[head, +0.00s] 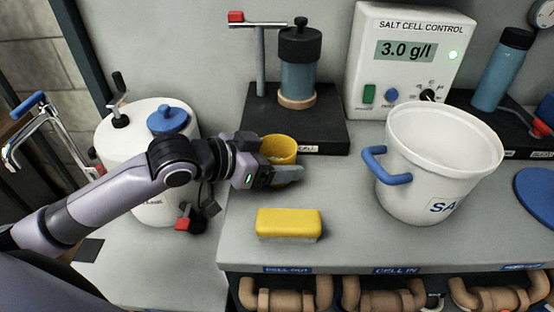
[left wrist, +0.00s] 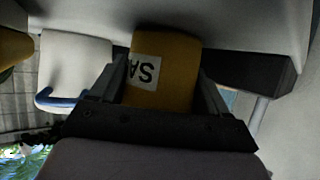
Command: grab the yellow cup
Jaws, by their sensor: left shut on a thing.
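The yellow cup (head: 279,148) is on the left part of the grey bench top in the head view, just in front of the black base of a blue canister stand. My left gripper (head: 282,176) reaches it from the left and is shut on it. In the left wrist view the yellow cup (left wrist: 163,82) sits between the two fingers of my left gripper (left wrist: 165,92), with a white label on its side. Part of the cup's lower side is hidden by the gripper in the head view. I cannot tell whether the cup touches the bench. My right gripper is not in view.
A yellow block (head: 289,223) lies in front of the cup. A white bucket (head: 436,170) with a blue handle stands to the right. The canister stand (head: 330,135) is behind. A white tank (head: 122,140) stands left of the bench. The bench between block and bucket is clear.

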